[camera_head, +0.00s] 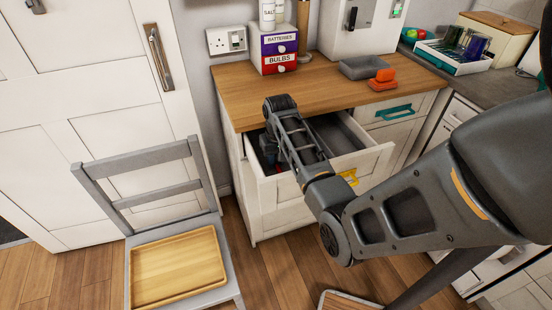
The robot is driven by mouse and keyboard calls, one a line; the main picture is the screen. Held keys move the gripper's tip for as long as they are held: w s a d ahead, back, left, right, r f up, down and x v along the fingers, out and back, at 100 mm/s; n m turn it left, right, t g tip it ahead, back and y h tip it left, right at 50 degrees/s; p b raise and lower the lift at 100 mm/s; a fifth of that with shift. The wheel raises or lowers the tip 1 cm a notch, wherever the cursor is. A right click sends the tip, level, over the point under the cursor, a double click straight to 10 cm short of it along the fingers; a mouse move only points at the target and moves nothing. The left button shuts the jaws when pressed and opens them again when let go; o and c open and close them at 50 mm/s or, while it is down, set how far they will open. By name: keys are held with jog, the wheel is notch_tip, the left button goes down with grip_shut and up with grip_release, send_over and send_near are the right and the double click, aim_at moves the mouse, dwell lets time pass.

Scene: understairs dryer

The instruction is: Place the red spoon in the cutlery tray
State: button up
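My arm reaches from the right over an open drawer (376,158) under the wooden counter. My gripper (269,156) seems to point down into the drawer's left part, mostly hidden behind my own arm links; its fingers cannot be made out. A small patch of red shows beside it inside the drawer; I cannot tell whether it is the red spoon. A grey divider or tray (338,132) lies in the drawer's right part and may be the cutlery tray; my arm covers much of the drawer.
The counter (238,92) holds a batteries-and-bulbs box (277,50), a grey open container (362,67) and orange blocks (383,80). A grey chair (140,157) with a wooden tray (178,240) stands at left. A yellow item (349,177) shows at the drawer front.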

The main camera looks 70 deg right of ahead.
aim_at(277, 166)
jog(key=shift+o, duration=0.7)
jog(key=shift+r, duration=0.1)
jog(key=shift+r, duration=0.25)
notch_tip(277, 166, up, 12)
jog(key=a, duration=0.1)
jog(key=shift+s, duration=0.45)
jog(key=shift+f, duration=0.15)
